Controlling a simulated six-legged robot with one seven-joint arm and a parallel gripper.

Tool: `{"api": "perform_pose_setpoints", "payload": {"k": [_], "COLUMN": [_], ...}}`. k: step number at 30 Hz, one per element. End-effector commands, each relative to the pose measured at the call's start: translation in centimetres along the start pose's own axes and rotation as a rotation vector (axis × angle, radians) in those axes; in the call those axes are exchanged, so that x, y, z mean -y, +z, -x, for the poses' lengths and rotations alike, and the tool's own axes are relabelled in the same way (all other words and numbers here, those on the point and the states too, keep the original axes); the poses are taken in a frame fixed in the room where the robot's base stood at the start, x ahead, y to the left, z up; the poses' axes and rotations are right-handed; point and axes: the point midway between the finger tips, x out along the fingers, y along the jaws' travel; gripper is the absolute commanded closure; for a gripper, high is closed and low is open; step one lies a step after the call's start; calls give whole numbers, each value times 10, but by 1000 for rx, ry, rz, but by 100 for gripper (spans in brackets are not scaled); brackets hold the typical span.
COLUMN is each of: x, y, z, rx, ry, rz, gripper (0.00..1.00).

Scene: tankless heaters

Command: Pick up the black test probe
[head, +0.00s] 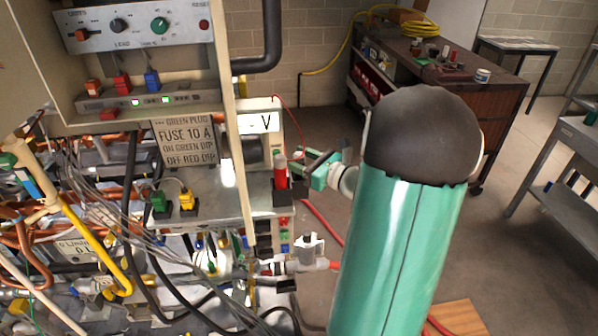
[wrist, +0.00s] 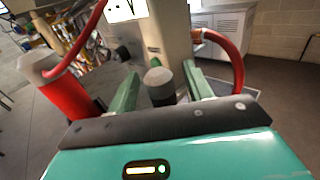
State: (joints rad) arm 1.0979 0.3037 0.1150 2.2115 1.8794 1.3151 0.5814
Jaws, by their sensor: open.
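In the wrist view the black test probe (wrist: 160,88) stands as a short dark cylinder with a grey top, between the two green fingers of my gripper (wrist: 160,92). The fingers are open, with a visible gap on each side of the probe. In the head view my gripper (head: 312,168) reaches in from the right beside the meter. I cannot make out the black probe clearly there. A red probe (head: 280,171) stands upright in a dark holder just left of my gripper; it also shows large at the left of the wrist view (wrist: 70,92).
The meter box (head: 262,123) marked V stands behind the probes. A red cable (wrist: 232,60) loops close to the right finger. Dense wires and pipes (head: 120,220) fill the left. A brown workbench (head: 440,75) stands at the back, with open floor before it.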

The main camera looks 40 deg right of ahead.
Motion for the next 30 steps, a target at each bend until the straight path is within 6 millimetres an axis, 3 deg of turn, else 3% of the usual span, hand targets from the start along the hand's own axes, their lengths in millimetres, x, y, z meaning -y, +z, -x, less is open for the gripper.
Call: {"api": "perform_pose_setpoints", "payload": {"k": [4,12,22,30], "x": [0,0,0,0], "y": [0,0,8,58], "z": [0,1,1,1], "rx": [0,0,1,2], "ry": [-1,-1,0,1], "rz": [0,0,3,8], "gripper": [49,96,97,97]}}
